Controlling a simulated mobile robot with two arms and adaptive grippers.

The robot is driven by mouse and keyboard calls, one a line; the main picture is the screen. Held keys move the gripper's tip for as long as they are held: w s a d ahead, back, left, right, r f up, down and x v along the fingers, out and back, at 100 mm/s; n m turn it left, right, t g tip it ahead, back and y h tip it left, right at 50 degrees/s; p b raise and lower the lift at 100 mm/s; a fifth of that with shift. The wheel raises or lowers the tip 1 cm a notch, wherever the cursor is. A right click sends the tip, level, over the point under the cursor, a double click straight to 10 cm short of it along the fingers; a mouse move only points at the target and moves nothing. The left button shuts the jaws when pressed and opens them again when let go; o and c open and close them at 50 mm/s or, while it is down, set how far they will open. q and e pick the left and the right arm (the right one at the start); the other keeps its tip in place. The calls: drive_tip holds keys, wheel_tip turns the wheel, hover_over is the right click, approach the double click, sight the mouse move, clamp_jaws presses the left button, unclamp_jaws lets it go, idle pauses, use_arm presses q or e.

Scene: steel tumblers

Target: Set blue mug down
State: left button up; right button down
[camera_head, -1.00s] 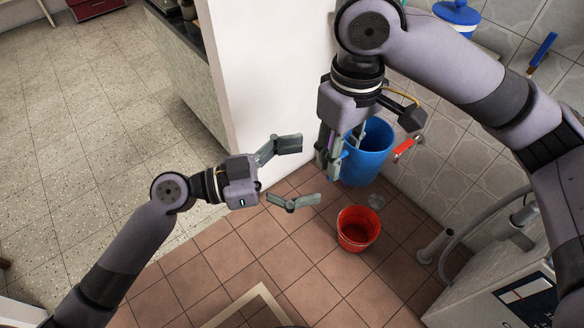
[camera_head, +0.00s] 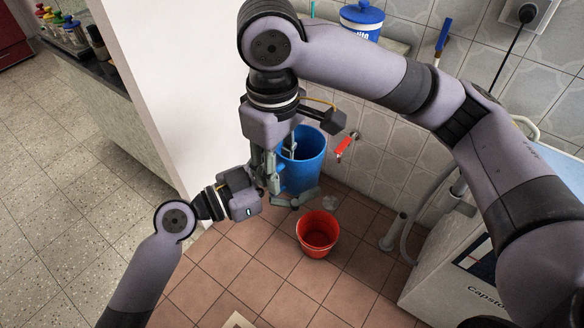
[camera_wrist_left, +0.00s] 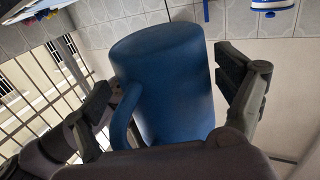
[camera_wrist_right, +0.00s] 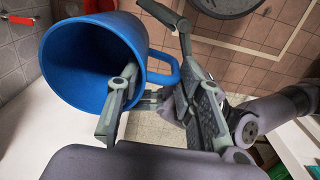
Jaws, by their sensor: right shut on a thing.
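The blue mug (camera_head: 303,172) hangs near the tiled wall, its mouth facing up toward the head camera. My right gripper (camera_head: 268,186) is shut on it at the handle side. In the right wrist view the mug (camera_wrist_right: 85,75) shows its open mouth, with one finger of the right gripper (camera_wrist_right: 160,108) in front of the rim near the handle. My left gripper (camera_head: 284,178) is open beside the mug. In the left wrist view the mug (camera_wrist_left: 165,85) stands between the spread fingers of the left gripper (camera_wrist_left: 165,100), handle at left. I cannot tell whether they touch it.
A red bucket (camera_head: 317,245) stands on the brown floor tiles below the mug. A red-handled tap (camera_head: 345,146) is on the wall to the right. A white appliance (camera_head: 440,285) and a pipe (camera_head: 390,242) are at the right. Floor left of the bucket is free.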

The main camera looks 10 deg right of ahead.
use_arm(q)
drive_tip(key=shift+s, duration=0.1)
drive_tip(key=c, duration=1.2)
use_arm(e)
drive_tip(key=c, duration=1.5)
unclamp_jaws()
use_arm(q)
drive_tip(key=shift+c, duration=0.6)
use_arm(e)
drive_tip(key=o, duration=0.4)
use_arm(q)
drive_tip(key=shift+c, duration=0.6)
use_arm(e)
drive_tip(key=shift+o, duration=0.3)
drive_tip(key=shift+a, duration=0.15)
